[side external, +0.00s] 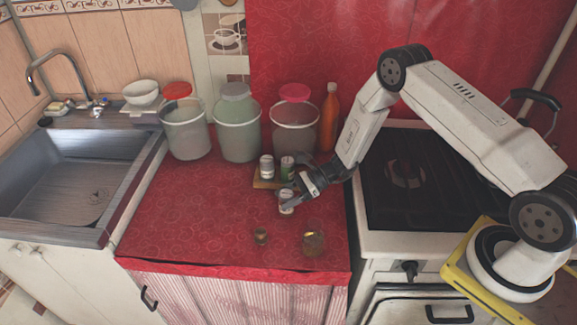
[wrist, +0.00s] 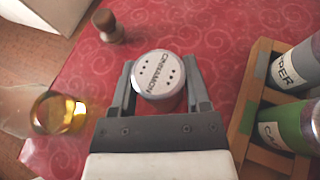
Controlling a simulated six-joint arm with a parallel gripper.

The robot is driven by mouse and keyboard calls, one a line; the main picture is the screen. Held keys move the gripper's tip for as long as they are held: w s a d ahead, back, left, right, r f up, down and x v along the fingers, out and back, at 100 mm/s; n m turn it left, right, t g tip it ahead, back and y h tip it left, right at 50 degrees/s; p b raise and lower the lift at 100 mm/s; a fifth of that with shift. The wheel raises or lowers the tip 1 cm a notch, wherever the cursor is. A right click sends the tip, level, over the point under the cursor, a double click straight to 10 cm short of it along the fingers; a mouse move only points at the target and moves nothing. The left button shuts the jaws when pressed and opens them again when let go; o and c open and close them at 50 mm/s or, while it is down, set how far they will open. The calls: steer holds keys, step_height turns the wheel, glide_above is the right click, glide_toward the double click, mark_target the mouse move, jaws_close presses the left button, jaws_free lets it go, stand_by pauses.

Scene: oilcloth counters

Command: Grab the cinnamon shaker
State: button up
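In the side external view the shaker (side external: 286,208) is low over the red counter, partly hidden by my gripper (side external: 290,197). In the wrist view my gripper (wrist: 160,78) has one finger on each side of the shaker, close against it with no clear gap. Its fingers look shut on the shaker. Whether its base touches the counter is hard to tell.
A wooden rack (wrist: 240,115) with pepper (wrist: 292,68) and green-labelled (wrist: 293,125) shakers stands close by. A glass of amber liquid (side external: 313,240) and a small brown wooden item (side external: 261,236) stand near the front edge. Large jars (side external: 237,130) and an orange bottle (side external: 329,118) stand behind; the counter's left is clear.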

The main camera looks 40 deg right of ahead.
steer(key=shift+c, duration=1.3)
steer(key=shift+r, duration=0.25)
steer(key=shift+r, duration=0.45)
steer(key=s+d+r, duration=0.1)
steer(key=s+r, duration=1)
steer(key=s, duration=0.3)
steer(key=shift+d+r, duration=0.25)
steer(key=shift+r, duration=0.1)
